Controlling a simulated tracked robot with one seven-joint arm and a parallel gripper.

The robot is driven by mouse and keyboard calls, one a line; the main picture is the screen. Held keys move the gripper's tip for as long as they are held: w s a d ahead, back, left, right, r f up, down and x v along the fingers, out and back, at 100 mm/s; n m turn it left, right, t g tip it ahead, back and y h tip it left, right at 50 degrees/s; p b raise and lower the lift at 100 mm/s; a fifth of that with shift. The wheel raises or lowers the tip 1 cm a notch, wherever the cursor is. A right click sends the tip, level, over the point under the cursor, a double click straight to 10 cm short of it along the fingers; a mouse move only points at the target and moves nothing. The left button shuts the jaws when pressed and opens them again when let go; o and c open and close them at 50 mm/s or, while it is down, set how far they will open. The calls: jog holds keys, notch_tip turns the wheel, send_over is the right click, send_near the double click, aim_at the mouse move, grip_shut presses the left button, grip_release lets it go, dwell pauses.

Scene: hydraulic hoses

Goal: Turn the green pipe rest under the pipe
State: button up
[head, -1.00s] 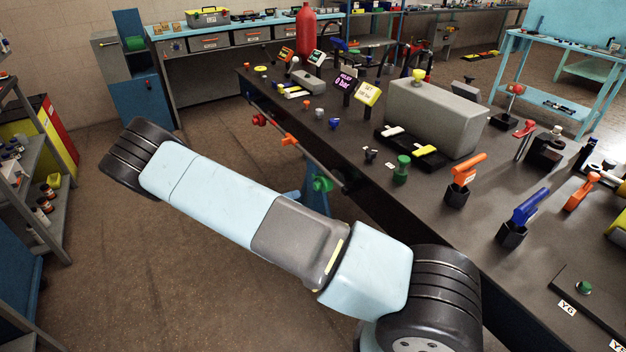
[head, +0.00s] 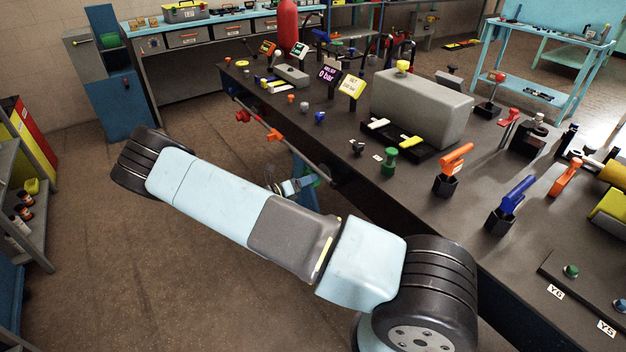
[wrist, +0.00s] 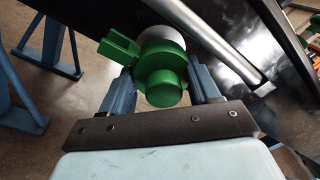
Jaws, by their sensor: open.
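The green pipe rest (wrist: 160,88) fills the middle of the wrist view, with a round knob nearest me and a block-shaped tab sticking out to the upper left. The silver pipe (wrist: 222,45) runs diagonally just right of it. My gripper (wrist: 161,80) is open, with one blue finger on each side of the green knob. I cannot tell whether the fingers touch it. In the head view the rest (head: 312,179) shows only partly, below the bench edge, behind my gripper (head: 298,185) and arm.
The dark bench (head: 330,110) runs along the right, with an orange handle (head: 456,157), a blue handle (head: 517,195) and a green knob (head: 389,161) on top. A red clamp (head: 243,116) and an orange clamp (head: 275,135) sit farther along the pipe. Blue trestle legs (wrist: 50,45) stand at left in the wrist view.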

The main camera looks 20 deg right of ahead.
jog(key=shift+w+d, duration=0.15)
jog(key=shift+d, duration=0.55)
jog(key=shift+c, duration=0.2)
